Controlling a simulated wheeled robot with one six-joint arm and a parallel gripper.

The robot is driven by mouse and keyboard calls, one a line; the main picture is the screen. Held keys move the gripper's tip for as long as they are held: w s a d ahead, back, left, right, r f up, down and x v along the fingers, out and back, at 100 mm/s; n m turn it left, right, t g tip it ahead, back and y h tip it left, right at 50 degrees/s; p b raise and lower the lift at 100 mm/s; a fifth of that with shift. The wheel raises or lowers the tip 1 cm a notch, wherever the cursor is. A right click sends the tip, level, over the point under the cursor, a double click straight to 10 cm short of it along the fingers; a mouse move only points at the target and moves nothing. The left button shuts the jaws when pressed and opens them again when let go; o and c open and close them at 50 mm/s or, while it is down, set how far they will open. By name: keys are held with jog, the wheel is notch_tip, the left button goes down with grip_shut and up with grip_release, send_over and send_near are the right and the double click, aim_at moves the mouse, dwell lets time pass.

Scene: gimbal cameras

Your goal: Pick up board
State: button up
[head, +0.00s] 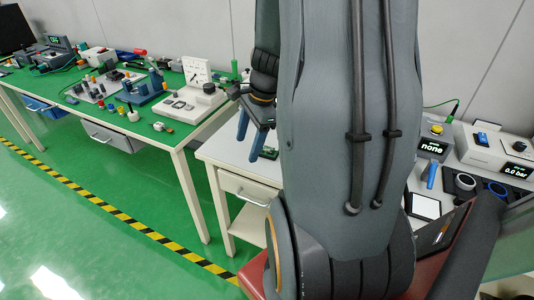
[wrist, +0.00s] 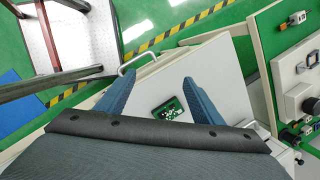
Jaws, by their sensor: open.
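A small green circuit board (wrist: 168,109) with white and dark parts lies on the white table top (wrist: 160,75), seen in the wrist view between my two blue fingers. In the head view the board (head: 269,152) shows as a small dark green piece on the white table, partly hidden by my arm. My gripper (wrist: 154,86) is open and empty above the table. The fingers stand apart on either side of the board in the wrist view. My gripper also shows in the head view (head: 249,138), with its blue fingers pointing down. Its exact height over the board is hard to tell.
A green-topped bench (head: 150,122) at left carries several tools and a white device (head: 195,92). The white table has a drawer (head: 247,187) with a handle. At right stand a device reading "none" (head: 432,147) and a pressure gauge box (head: 495,151). My arm blocks the middle.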

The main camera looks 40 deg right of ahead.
aim_at(268, 151)
jog(key=d+f+m, duration=0.1)
jog(key=d+m, duration=0.2)
jog(key=d, duration=0.1)
jog(key=d+m+t, duration=0.1)
jog(key=d+m, duration=0.2)
jog(key=d, duration=0.1)
jog(key=d+f+m+t, duration=0.1)
jog(key=d+m, duration=0.3)
jog(key=shift+s+f, duration=0.25)
jog(key=shift+f, duration=0.05)
jog(key=shift+x, duration=3.5)
jog(key=shift+w+r, duration=0.1)
jog(key=c, duration=1.1)
